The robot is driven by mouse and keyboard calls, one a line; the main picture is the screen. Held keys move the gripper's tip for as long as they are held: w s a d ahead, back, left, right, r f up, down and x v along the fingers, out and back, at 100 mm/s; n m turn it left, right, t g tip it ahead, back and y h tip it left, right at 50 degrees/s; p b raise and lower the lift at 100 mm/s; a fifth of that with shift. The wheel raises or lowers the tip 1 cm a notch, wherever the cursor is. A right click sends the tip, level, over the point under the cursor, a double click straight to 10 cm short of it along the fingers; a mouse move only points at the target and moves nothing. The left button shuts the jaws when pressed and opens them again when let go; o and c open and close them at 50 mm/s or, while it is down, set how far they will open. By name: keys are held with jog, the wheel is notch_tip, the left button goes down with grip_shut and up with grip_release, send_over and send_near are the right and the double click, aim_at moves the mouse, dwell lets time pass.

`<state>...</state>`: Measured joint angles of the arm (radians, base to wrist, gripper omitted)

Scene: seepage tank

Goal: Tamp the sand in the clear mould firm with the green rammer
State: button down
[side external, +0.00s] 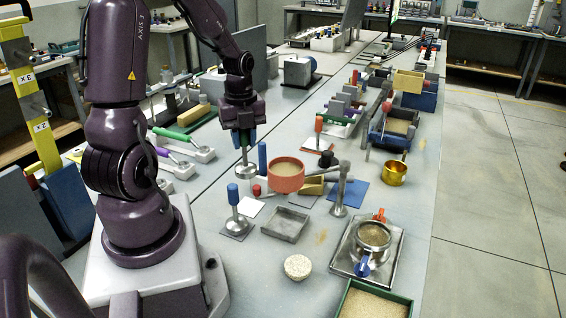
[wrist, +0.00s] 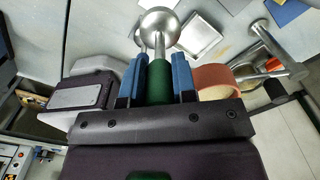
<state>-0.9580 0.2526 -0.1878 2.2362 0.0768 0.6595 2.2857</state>
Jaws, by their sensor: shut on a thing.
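My gripper (side external: 245,138) is shut on the green handle of the green rammer (side external: 246,169). The rammer hangs upright with its metal foot down, left of the terracotta bowl; I cannot tell whether the foot touches the table. In the wrist view, the blue fingers of my gripper (wrist: 158,80) close on both sides of the green rammer (wrist: 158,72), and its round metal foot shows beyond them. The mould (side external: 373,237), a round metal-rimmed vessel with sand-coloured fill, stands on a metal tray at the front right, well away from my gripper. Its clear wall is hard to make out.
A terracotta bowl of sand (side external: 286,176) is close right of the rammer. A green sand box (side external: 375,302) is at the front.

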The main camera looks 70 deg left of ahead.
notch_tip(320, 180, up, 14)
jog(key=w+d+m, duration=0.4)
jog(key=w+d, duration=0.4)
jog(key=w, duration=0.5)
jog(key=w+d+m, duration=0.3)
jog(key=w+d, duration=0.1)
jog(key=d, duration=0.4)
jog(key=w+d+m, duration=0.2)
jog(key=w+d, duration=0.3)
jog(key=d, duration=0.2)
notch_tip(320, 180, down, 15)
jog(key=shift+s+d, duration=0.2)
jog(key=shift+d, duration=0.15)
jog(key=shift+f, duration=0.2)
jog(key=shift+f, duration=1.8)
jog(key=shift+f, duration=0.2)
jog(key=shift+r, duration=0.1)
